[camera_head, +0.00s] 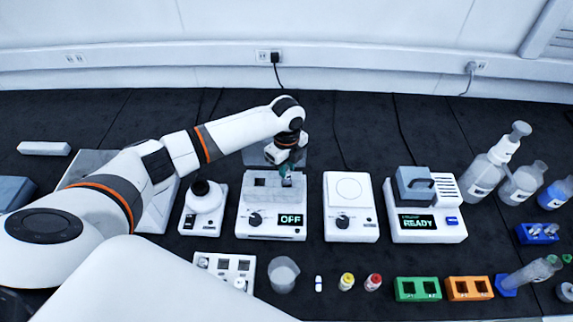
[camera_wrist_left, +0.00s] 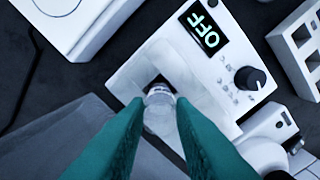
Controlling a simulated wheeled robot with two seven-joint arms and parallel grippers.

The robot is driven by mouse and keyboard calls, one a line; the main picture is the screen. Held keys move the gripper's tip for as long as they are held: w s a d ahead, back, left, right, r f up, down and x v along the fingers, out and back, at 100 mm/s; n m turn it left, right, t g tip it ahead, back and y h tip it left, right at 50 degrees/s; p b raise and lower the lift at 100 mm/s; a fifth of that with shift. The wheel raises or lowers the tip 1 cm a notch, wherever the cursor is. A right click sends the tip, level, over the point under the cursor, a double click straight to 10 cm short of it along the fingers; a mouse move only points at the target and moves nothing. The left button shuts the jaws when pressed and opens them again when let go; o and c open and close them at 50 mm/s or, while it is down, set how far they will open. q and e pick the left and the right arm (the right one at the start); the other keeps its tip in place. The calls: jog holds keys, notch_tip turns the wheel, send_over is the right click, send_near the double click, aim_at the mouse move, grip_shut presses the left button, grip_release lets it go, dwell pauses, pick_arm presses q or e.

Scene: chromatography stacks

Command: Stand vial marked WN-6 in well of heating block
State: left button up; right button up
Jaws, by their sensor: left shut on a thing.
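The heating block (camera_head: 262,212) is a white device with a knob and a display reading OFF. It also shows in the left wrist view (camera_wrist_left: 200,75). My left gripper (camera_head: 287,168) is over the back right of its top plate. In the left wrist view, its green fingers (camera_wrist_left: 160,118) are shut on a small clear vial (camera_wrist_left: 158,108). The vial is at a dark square well opening (camera_wrist_left: 160,82) in the plate. I cannot tell how far it is inside, and no marking on it is readable. My right gripper is not in view.
A stirrer-like white device (camera_head: 203,208) stands left of the block and a plate device (camera_head: 350,225) right of it. A vial rack (camera_head: 225,262), a beaker (camera_head: 284,275) and capped vials (camera_head: 346,282) are in front. A READY device (camera_head: 425,215) stands farther right.

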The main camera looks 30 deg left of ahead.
pick_arm(q)
jog(key=shift+f, duration=0.25)
jog(key=shift+f+b, duration=0.65)
jog(key=shift+f, duration=0.55)
jog(key=shift+f, duration=0.1)
jog(key=shift+f+b, duration=0.35)
jog(key=shift+f, duration=0.25)
jog(key=o, duration=1)
jog(key=shift+o, duration=0.7)
